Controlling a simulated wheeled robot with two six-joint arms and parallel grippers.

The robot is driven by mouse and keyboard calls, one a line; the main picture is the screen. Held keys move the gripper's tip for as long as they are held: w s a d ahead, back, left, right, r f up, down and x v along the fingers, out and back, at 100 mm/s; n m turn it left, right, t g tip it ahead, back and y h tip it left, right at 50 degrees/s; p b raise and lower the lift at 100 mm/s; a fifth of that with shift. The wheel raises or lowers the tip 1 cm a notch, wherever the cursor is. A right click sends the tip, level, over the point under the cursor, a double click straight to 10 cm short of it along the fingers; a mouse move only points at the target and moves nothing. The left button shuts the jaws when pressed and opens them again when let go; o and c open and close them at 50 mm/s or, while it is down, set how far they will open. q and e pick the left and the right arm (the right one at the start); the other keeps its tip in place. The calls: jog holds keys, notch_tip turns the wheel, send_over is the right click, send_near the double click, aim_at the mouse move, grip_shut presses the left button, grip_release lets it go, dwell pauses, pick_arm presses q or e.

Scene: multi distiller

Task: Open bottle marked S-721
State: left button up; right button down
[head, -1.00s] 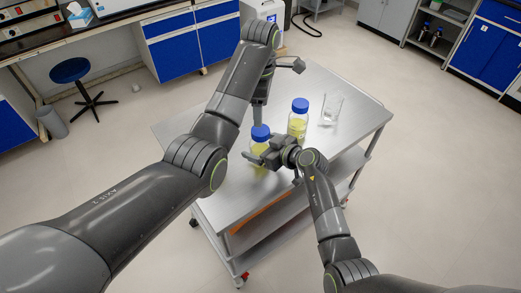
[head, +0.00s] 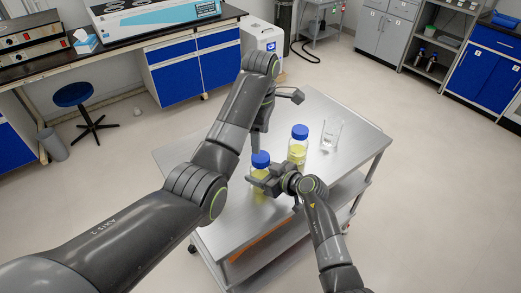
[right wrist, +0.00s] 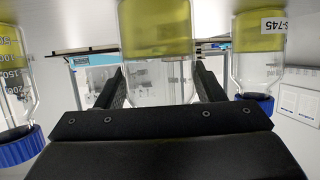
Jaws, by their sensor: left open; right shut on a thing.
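A bottle of yellow liquid with a blue cap (head: 261,159) stands at the front of the metal cart. My right gripper (head: 262,182) is shut on this bottle's body. In the right wrist view the bottle (right wrist: 158,28) shows between the fingers, its label not visible. My left gripper (head: 258,141) is open just behind the cap; its fingertips are partly hidden. A second blue-capped yellow bottle (head: 298,150) stands behind to the right. In the right wrist view, bottles flank the held one: one at the left (right wrist: 12,80), one at the right (right wrist: 258,60) with a label ending in 745.
The cart top (head: 225,215) is clear at its front left. An empty glass beaker (head: 331,133) stands at the back right of the cart. A blue stool (head: 73,94) and blue cabinets (head: 180,74) stand beyond the cart, with open floor around.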

aim_at(260, 156)
pick_arm(q)
jog(key=m, duration=0.4)
jog(key=shift+m, duration=0.3)
jog(key=m, duration=3.2)
jog(key=shift+m, duration=0.4)
jog(key=m, duration=0.4)
jog(key=shift+m, duration=0.3)
jog(key=m, duration=0.6)
jog(key=shift+f, duration=4)
